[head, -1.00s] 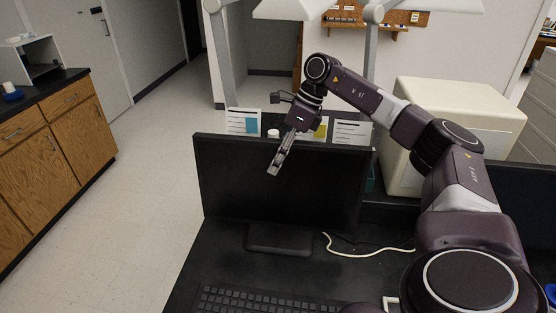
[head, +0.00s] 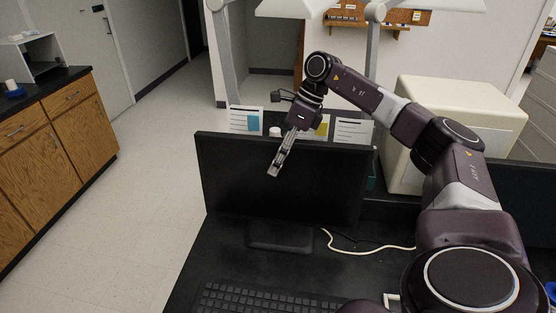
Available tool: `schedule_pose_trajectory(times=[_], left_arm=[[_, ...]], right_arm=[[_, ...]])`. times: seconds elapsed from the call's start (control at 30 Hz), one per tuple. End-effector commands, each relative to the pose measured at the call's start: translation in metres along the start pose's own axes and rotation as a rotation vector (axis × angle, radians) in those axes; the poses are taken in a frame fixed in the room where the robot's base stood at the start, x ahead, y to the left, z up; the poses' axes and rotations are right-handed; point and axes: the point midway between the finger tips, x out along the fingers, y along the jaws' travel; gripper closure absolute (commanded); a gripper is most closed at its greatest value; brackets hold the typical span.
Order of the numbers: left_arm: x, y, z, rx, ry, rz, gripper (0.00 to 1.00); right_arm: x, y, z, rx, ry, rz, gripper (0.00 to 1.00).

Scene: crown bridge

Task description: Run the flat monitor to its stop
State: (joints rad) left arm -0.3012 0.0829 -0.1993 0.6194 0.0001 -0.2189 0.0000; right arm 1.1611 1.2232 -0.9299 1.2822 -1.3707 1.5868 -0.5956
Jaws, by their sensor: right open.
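The flat monitor (head: 320,190) is black and stands upright on its dark base (head: 280,236) on the black desk, its screen facing me. My right gripper (head: 275,172) is open and empty. Its fingers point down and to the left, in front of the upper part of the screen in the picture. I cannot tell whether the fingers touch the screen. My left gripper is out of view.
A black keyboard (head: 262,300) lies on the desk in front of the monitor. A white cable (head: 365,253) runs to the right of the base. A cream box-shaped machine (head: 455,110) stands behind on the right. Papers (head: 246,121) stand behind the monitor. Open floor lies left.

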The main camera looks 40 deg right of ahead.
Motion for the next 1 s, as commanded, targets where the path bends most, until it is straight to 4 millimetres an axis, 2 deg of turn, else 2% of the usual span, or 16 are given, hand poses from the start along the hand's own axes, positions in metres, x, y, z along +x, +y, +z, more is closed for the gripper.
schedule_pose_trajectory(times=[0.17,0.4,0.6,0.8,1.0], left_arm=[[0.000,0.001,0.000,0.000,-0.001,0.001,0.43],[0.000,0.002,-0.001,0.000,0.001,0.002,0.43],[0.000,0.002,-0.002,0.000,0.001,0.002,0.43],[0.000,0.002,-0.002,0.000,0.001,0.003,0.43],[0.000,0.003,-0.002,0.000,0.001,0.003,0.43]], right_arm=[[-0.018,-0.001,0.001,0.000,-0.005,-0.005,0.49],[-0.069,0.001,0.003,-0.002,-0.006,-0.003,0.49],[-0.103,0.002,0.003,-0.002,-0.002,-0.001,0.49],[-0.118,0.003,0.002,-0.002,0.001,0.000,0.49],[-0.119,0.003,0.001,-0.002,0.002,0.001,0.49]])
